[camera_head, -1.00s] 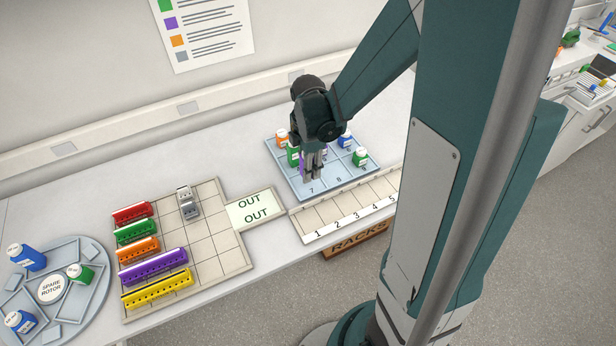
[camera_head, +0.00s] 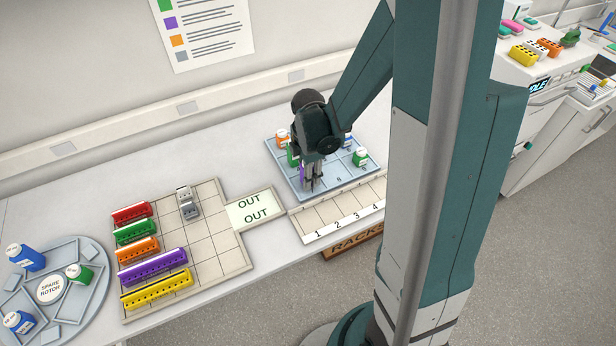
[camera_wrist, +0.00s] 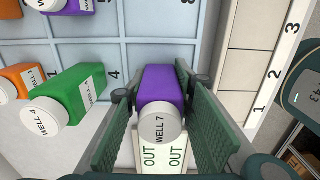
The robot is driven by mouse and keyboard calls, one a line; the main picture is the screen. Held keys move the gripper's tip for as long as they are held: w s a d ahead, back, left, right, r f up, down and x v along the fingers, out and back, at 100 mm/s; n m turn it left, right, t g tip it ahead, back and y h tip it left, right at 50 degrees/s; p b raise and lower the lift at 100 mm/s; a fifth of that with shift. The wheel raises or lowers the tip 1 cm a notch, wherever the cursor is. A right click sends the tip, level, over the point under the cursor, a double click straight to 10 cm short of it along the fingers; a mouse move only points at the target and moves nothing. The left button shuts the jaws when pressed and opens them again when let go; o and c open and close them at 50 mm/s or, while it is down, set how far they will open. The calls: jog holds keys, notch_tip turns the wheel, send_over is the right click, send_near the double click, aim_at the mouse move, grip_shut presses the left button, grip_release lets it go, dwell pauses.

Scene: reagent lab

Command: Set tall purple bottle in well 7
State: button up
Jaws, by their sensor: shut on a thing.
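The tall purple bottle (camera_wrist: 163,88) has a white cap marked WELL 7. In the wrist view it stands between the fingers of my gripper (camera_wrist: 162,100), which is shut on it. In the head view my gripper (camera_head: 312,186) is over the front-left cell of the blue tray (camera_head: 347,191), and only a sliver of the purple bottle (camera_head: 302,172) shows. The gripper hides the number 7. Whether the bottle's base touches the tray cannot be told.
A green bottle (camera_wrist: 75,95) marked WELL 4 is close to the left finger, with an orange bottle (camera_wrist: 18,82) beyond. Another green bottle (camera_head: 360,157) stands at the tray's right. The OUT card (camera_head: 252,208) and numbered strip (camera_head: 343,215) adjoin the tray.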

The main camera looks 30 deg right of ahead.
jog(key=shift+f, duration=0.15)
jog(key=o, duration=0.9)
jog(key=shift+r, duration=0.2)
jog(key=shift+r+p, duration=0.5)
jog(key=shift+r, duration=5.5)
jog(key=shift+r, duration=0.1)
